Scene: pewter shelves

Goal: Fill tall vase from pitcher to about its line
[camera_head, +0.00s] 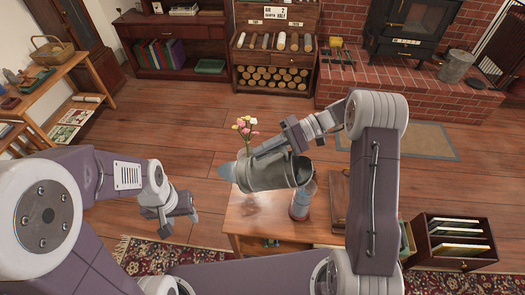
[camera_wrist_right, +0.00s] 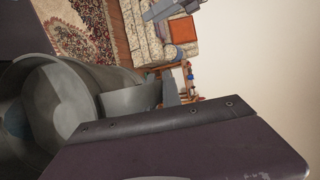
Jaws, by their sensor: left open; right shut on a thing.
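The grey metal pitcher (camera_head: 268,174) is tilted far over above the small wooden table. It also shows close up in the wrist view (camera_wrist_right: 60,105), with its handle (camera_wrist_right: 130,98). My right gripper (camera_head: 297,136) is shut on the pitcher from above. A pale blue patch shows at its left end; I cannot tell whether it is water. A slim vessel with a reddish band (camera_head: 302,200) stands upright on the table, right of the pitcher; its water level is unclear. Flowers (camera_head: 245,127) rise behind the pitcher, their holder mostly hidden. My left gripper (camera_head: 180,215) is open and empty, left of the table.
The small wooden table (camera_head: 262,222) has bare top at its front. A box of files (camera_head: 450,242) stands at the right, and a patterned rug (camera_head: 150,255) lies in front. Shelves, a brick hearth (camera_head: 400,105) and a stove are farther back, with free floor between.

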